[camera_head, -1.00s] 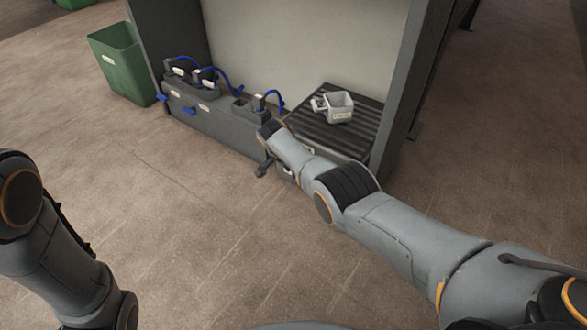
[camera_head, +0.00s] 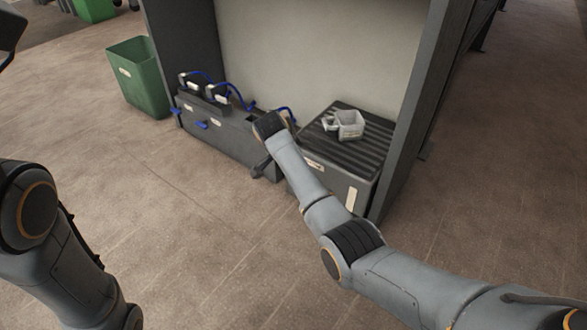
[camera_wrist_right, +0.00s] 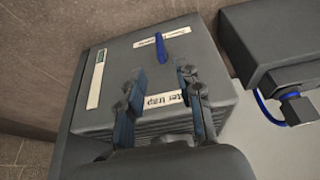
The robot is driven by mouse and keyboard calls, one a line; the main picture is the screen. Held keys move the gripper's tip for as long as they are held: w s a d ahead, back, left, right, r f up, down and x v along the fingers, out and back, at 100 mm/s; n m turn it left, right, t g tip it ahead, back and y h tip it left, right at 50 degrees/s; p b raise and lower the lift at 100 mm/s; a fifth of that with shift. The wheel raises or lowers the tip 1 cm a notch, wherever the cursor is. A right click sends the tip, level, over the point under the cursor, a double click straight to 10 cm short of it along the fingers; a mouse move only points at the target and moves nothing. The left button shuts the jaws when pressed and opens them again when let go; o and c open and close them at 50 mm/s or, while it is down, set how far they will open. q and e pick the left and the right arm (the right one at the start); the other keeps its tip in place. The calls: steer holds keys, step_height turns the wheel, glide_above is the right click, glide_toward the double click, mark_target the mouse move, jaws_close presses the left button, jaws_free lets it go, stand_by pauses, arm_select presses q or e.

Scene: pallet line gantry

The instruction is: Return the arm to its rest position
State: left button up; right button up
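My right arm reaches in from the lower right, and its gripper (camera_head: 262,168) hangs in front of the dark grey station, partly hidden by the wrist. In the right wrist view the right gripper (camera_wrist_right: 162,76) has its two fingers apart, with nothing seen between them. Beyond the fingers is a dark grey box (camera_wrist_right: 115,75) with a blue lever (camera_wrist_right: 165,45) and a label that seems to read "water trap". Whether the fingers touch the box is unclear. My left arm shows at the lower left; its gripper cannot be made out.
A light grey cup-like part (camera_head: 349,124) sits on the ribbed black top (camera_head: 368,150) at the station's right. Blue hoses and connectors (camera_head: 218,92) line the left unit. A green bin (camera_head: 140,78) stands further left. The floor in front is clear.

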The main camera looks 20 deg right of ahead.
steer(key=shift+v, duration=1)
